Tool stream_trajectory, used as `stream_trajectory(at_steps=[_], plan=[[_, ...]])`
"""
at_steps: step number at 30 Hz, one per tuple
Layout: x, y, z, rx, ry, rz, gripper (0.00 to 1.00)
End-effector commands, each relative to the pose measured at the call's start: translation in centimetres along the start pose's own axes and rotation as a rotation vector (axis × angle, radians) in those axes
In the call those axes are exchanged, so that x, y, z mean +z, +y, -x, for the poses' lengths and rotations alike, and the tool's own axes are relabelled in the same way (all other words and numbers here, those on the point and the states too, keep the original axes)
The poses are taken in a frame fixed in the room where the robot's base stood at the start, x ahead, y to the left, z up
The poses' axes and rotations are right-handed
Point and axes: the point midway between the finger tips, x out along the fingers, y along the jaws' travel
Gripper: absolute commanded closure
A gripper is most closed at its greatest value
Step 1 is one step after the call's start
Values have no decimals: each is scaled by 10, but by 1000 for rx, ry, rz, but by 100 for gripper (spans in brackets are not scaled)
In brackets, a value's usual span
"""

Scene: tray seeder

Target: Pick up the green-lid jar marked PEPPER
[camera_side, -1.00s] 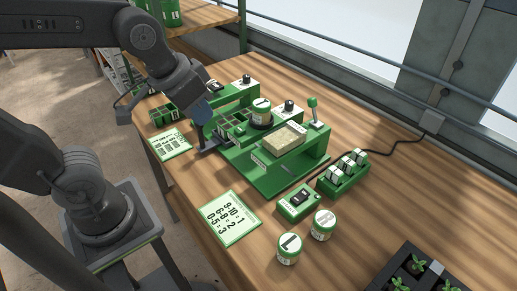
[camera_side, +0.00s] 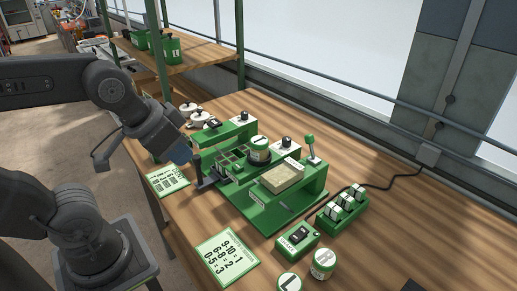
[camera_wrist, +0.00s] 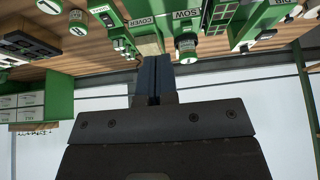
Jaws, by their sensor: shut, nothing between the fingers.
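No jar with a readable PEPPER mark shows. In the side view, a jar marked L (camera_side: 290,282) and a jar marked R (camera_side: 324,262) stand at the bench's front, with pale lids rimmed in green. A similar jar marked T (camera_side: 260,150) sits on the green seeder (camera_side: 285,212). My gripper (camera_side: 191,161) is shut and empty, just above the seeder's left end, apart from these jars. In the wrist view my gripper (camera_wrist: 152,76) shows its two dark fingers together with nothing between them. Some round pale tops (camera_wrist: 40,20) show at that view's left edge, their marks unclear.
A number card (camera_side: 225,257) lies at the front and another card (camera_side: 167,181) near the left edge. A switch box (camera_side: 298,240) and a rack of white packets (camera_side: 342,206) stand right of the seeder. Green containers (camera_side: 172,50) stand on the back shelf.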

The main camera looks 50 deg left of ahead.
Motion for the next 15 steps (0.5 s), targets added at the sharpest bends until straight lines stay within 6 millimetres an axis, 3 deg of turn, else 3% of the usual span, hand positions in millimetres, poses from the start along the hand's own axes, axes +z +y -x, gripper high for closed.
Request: stream_trajectory(at_steps=[9,15], plan=[[0,0,0,0,0,0,100],[0,0,0,0,0,0,81]])
